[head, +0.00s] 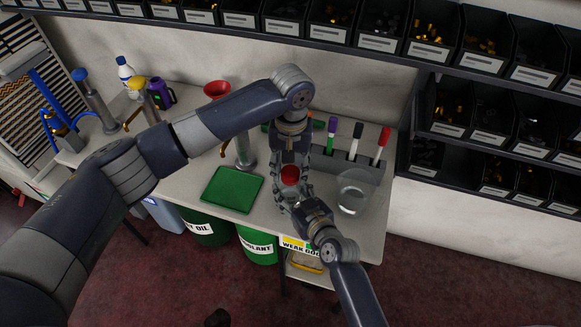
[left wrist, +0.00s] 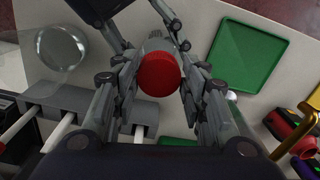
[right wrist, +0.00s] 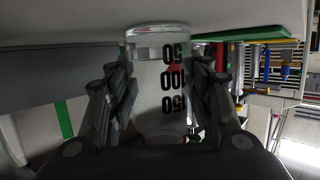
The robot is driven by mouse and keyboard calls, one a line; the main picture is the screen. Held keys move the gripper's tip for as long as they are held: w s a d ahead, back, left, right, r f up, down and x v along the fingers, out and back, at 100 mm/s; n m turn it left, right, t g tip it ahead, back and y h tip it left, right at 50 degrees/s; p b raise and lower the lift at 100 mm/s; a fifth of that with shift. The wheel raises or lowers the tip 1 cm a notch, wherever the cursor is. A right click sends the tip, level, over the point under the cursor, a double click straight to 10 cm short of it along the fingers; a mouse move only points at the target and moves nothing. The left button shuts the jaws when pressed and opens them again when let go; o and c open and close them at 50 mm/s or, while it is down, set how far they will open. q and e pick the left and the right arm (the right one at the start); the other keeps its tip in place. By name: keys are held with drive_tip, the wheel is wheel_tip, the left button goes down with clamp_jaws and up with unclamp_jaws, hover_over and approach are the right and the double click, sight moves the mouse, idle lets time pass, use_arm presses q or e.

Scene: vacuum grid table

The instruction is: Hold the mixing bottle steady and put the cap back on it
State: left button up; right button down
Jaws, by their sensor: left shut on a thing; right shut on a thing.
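The red cap (head: 290,175) shows between the fingers of my left gripper (head: 291,184), which comes down from above and is shut on it. It also shows as a red disc in the left wrist view (left wrist: 158,75). The clear mixing bottle (right wrist: 163,82), with dark markings 50, 100 and 150, stands between the fingers of my right gripper (right wrist: 165,98), which is shut on it from the side. The right wrist picture is upside down. The cap is over the bottle's top; whether it touches or sits on the mouth is hidden by fingers.
A green tray (head: 232,190) lies left of the bottle. A clear glass beaker (head: 355,192) stands close on the right. A grey rack (head: 352,170) with purple, black and red-topped pens is behind. A red funnel (head: 216,89) stands at the back.

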use_arm(q)
drive_tip(key=m, duration=0.6)
drive_tip(key=shift+w+m, duration=0.1)
drive_tip(key=shift+m, duration=0.3)
drive_tip(key=m, duration=1.1)
drive_tip(key=shift+w+m, duration=0.1)
drive_tip(key=shift+m, duration=0.3)
drive_tip(key=m, duration=1)
drive_tip(key=shift+w, duration=0.1)
drive_tip(key=m, duration=0.5)
drive_tip(key=shift+d, duration=0.1)
drive_tip(key=m, duration=0.9)
